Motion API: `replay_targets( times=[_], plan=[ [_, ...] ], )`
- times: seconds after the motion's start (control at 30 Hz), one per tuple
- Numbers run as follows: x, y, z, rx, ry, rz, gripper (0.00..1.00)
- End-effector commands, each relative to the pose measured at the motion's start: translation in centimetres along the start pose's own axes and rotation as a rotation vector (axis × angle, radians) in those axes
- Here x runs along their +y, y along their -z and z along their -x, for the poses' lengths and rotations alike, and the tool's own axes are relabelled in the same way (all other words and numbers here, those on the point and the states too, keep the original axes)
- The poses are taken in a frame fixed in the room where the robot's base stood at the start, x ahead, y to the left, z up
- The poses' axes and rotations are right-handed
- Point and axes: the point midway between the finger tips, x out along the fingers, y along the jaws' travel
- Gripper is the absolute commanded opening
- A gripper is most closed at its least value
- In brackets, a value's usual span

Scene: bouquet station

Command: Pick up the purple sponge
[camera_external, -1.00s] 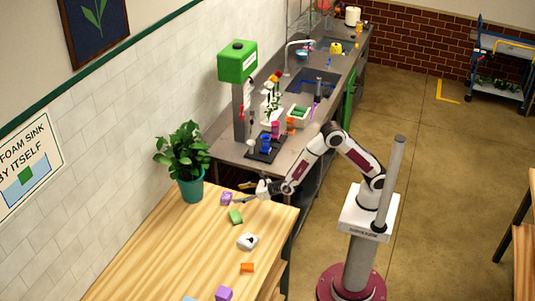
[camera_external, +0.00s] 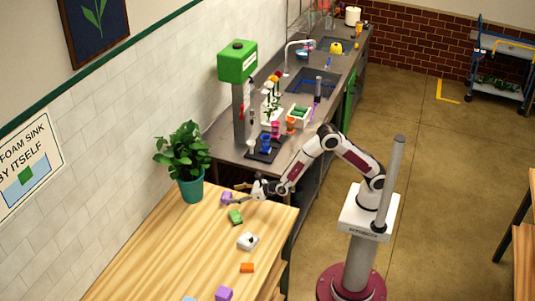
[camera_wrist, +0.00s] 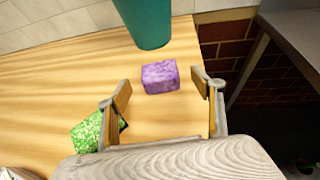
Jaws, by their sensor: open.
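A purple sponge (camera_wrist: 160,77) lies on the wooden table in the wrist view, ahead of and between my open fingers. In the external view the purple sponge (camera_external: 226,198) is near the table's far end, close to the plant pot. A second purple block (camera_external: 223,293) lies at the near edge of that view. My gripper (camera_wrist: 165,97) is open and empty. In the external view my gripper (camera_external: 240,197) is just right of the far sponge. I cannot tell its exact height.
A green sponge (camera_wrist: 88,132) lies by my left finger. A teal plant pot (camera_wrist: 146,22) stands just behind the purple sponge. A white block (camera_external: 248,241) and an orange block (camera_external: 247,268) lie nearer on the table (camera_external: 165,245). The table edge is right of my gripper.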

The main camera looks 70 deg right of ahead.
Motion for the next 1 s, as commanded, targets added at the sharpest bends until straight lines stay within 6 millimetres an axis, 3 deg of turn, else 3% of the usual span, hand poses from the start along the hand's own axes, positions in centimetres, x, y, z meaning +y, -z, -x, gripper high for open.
replay_targets(
  times=[0.27,0.7,1.0],
  plan=[
    [0.1,0.1,-0.8,0.0,0.0,0.0,0.67],
    [0.1,0.2,-4.6,0.0,0.0,0.0,0.67],
    [0.2,0.2,-5.2,0.001,-0.001,0.001,0.67]
  ],
)
